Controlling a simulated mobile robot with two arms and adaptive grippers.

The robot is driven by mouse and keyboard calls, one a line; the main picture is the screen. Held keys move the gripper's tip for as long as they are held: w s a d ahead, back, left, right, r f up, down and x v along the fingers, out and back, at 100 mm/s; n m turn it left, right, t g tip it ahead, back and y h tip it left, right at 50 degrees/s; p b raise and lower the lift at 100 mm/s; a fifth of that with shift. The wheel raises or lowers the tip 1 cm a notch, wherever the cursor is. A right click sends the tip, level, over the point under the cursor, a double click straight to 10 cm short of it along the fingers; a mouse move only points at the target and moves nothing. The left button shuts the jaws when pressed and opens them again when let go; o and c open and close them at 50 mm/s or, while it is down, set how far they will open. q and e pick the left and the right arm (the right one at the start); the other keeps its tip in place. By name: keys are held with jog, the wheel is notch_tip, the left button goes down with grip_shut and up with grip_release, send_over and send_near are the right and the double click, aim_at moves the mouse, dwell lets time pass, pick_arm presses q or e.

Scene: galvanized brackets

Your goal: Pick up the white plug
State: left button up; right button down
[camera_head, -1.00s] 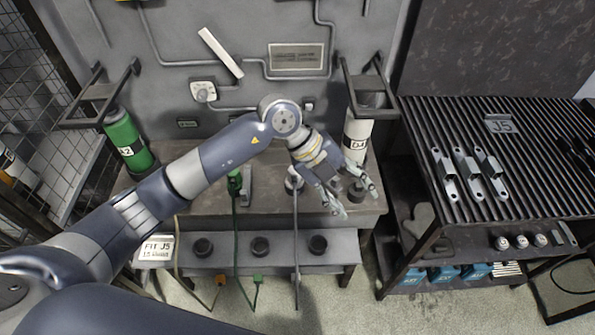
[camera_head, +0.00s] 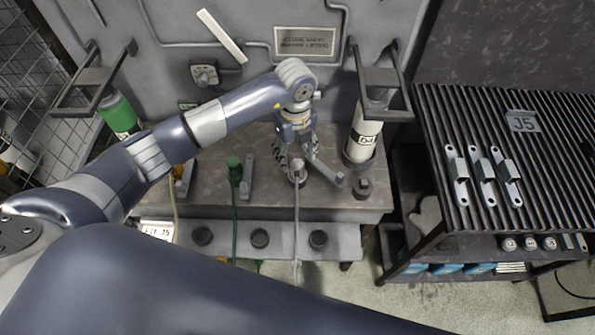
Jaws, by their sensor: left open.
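The white plug (camera_head: 297,169) stands on the bench (camera_head: 225,199), with a pale cable (camera_head: 296,230) hanging from it over the front edge. My left gripper (camera_head: 306,166) points down over it and is open. One finger is left of the plug and the other extends to its right, toward a bracket-like piece. The fingers partly hide the plug; I cannot tell whether they touch it. My right gripper is not in view.
A green plug (camera_head: 234,172) with a green cable and a yellow plug (camera_head: 179,173) stand to the left. A white cylinder (camera_head: 364,133) labelled D4 stands close right. A slatted table (camera_head: 440,110) with several metal brackets is at the right.

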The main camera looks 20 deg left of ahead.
aim_at(297, 163)
pick_arm(q)
notch_tip(297, 163, down, 3)
jog(key=shift+s+d+f+p, duration=0.15)
jog(key=shift+f+p, duration=0.05)
jog(key=shift+p, duration=0.55)
jog(key=shift+f, duration=0.45)
jog(key=c, duration=0.9)
grip_shut()
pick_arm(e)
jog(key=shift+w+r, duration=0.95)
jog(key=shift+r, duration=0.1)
